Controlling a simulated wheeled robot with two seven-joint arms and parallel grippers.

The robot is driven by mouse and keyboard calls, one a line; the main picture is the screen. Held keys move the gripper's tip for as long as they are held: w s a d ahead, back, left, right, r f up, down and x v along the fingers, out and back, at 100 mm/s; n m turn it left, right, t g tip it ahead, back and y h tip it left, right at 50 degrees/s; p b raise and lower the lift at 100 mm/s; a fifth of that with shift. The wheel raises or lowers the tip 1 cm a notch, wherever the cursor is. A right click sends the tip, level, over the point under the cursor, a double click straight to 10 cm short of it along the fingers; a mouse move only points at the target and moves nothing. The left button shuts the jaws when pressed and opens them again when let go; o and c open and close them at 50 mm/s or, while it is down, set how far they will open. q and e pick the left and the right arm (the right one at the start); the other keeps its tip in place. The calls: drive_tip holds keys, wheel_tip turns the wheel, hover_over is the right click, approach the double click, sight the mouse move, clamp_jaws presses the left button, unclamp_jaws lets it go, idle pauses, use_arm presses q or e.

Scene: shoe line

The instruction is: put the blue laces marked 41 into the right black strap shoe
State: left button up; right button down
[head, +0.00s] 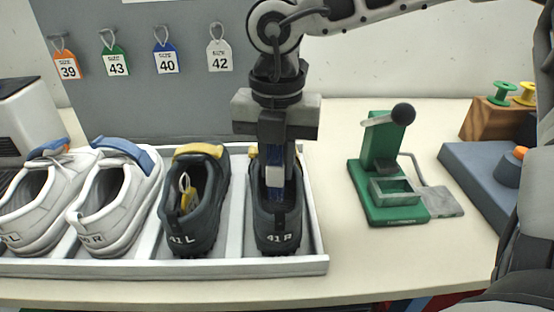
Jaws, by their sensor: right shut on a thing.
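The right black strap shoe (278,222), marked 41 R, sits in the rightmost compartment of the white tray (319,225). My right gripper (275,170) points down over its opening and is shut on the blue laces (275,192), which have a white band (275,177). The laces' lower end is at or inside the shoe opening; its depth is hard to tell. No mark on the laces is readable. The left black shoe (192,222), marked 41 L, stands in the neighbouring compartment with yellow laces (187,196) inside. My left gripper is not in view.
White shoes (112,205) with blue straps fill the left compartments. A green press (385,175) stands to the right of the tray, with bare table between. Size tags (219,56) hang on the grey board behind. A wooden block (487,120) with spools is at far right.

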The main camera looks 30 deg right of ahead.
drive_tip(key=c, duration=1.2)
unclamp_jaws()
drive_tip(key=shift+r, duration=0.15)
wheel_tip(320, 180, up, 16)
drive_tip(key=shift+f+p, duration=0.15)
drive_tip(key=shift+p, duration=0.15)
